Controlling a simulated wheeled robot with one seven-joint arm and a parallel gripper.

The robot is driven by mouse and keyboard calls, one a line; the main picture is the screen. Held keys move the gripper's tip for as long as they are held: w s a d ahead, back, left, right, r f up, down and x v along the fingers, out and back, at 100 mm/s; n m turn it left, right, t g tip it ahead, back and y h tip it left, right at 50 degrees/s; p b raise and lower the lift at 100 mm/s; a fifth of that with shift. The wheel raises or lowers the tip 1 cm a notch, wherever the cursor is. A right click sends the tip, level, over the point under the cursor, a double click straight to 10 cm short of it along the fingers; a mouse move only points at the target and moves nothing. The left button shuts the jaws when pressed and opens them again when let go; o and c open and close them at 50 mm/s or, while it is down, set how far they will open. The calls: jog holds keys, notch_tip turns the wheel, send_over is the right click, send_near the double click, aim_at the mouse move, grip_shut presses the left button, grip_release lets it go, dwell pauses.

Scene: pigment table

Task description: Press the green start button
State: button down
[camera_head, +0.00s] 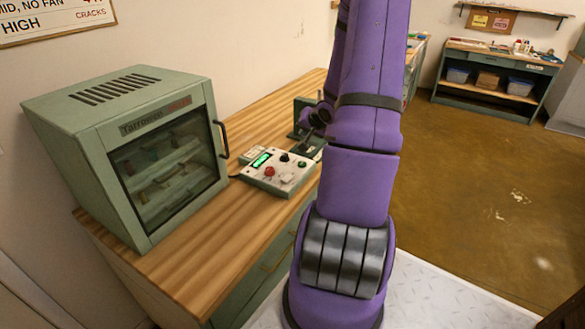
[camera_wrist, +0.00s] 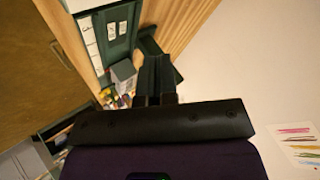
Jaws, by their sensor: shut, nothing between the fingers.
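The control box (camera_head: 279,172) stands on the wooden bench in the head view, right of the oven. Its top bears a lit green display (camera_head: 262,160), a red button (camera_head: 269,171), a dark knob (camera_head: 285,157) and a small dark green button (camera_head: 302,163). Which of these is the start button is hard to tell at this size. My gripper, seen in the wrist view (camera_wrist: 156,98), has its dark fingers together and empty. In the head view my purple arm reaches over the bench behind the box, and the fingertips are hard to make out.
A green oven (camera_head: 130,150) with a glass door and black handle stands left on the wooden bench (camera_head: 200,262). The wrist view shows a green case with white labels (camera_wrist: 114,35) and a grey block (camera_wrist: 124,75) near the fingers. A shelf unit (camera_head: 492,80) stands far back right.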

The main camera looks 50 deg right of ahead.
aim_at(304, 163)
jog(key=shift+a+f, duration=0.1)
jog(key=shift+f, duration=0.05)
jog(key=shift+f, duration=0.15)
jog(key=shift+f, duration=4.25)
jog(key=shift+f, duration=0.1)
jog(key=shift+f, duration=0.3)
jog(key=shift+f, duration=0.5)
jog(key=shift+r, duration=0.95)
